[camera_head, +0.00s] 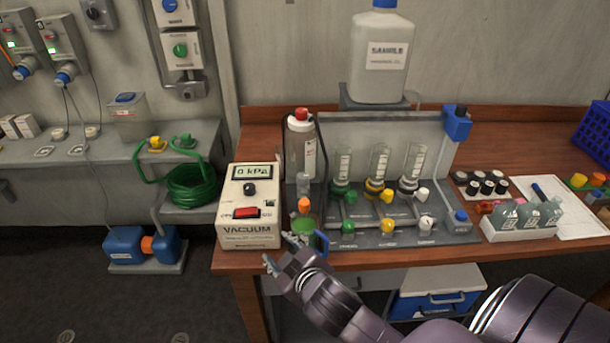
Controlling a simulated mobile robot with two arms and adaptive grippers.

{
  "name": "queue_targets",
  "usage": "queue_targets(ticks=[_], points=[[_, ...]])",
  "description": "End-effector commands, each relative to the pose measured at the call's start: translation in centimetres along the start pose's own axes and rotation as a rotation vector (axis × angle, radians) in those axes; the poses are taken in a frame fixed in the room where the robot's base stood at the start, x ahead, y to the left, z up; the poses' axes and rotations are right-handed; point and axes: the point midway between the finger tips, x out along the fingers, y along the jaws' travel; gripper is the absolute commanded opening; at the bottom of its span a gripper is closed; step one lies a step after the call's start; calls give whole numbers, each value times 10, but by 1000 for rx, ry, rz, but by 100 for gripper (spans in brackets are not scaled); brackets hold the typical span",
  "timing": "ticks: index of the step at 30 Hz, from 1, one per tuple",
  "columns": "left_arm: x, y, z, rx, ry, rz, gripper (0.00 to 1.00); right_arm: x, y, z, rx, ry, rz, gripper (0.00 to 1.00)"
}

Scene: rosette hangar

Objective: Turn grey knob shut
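The manifold rack (400,237) stands on the wooden bench with three clear cups. Their bases are green, yellow and greyish. Below them are coloured knobs, including a green knob (347,227) and a yellow knob (387,225). A pale grey-white knob (426,223) is at the lower right of the row, and another pale knob (421,194) sits above it. My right gripper (281,251) is at the bench's front edge, left of the rack and apart from these knobs. Its fingertips are spread and nothing shows between them. My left gripper is out of view.
A vacuum box (250,231) reading 0 kPa stands just left of my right gripper. A small bottle with green contents (304,228) is close behind the gripper. A sample jug (381,55) stands behind the rack. Vials (519,218) and a paper sheet (565,200) lie right.

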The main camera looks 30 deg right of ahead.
Motion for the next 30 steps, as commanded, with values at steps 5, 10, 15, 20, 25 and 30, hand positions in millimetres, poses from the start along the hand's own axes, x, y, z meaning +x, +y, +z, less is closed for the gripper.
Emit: queue_targets(ticks=[5,10,15,20,25,30], points=[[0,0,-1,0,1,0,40,3,46,-143,-252,437,173,40],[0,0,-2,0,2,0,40,-39,44,-267,-616,886,292,40],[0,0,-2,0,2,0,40,-80,-1,-322,-1080,1241,315,40],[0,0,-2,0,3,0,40,-78,-36,-304,-1593,1418,222,40],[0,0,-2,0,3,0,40,-32,-12,-238,-2150,1359,-24,40],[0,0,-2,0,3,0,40,11,88,-160,-2560,1040,-387,40]])
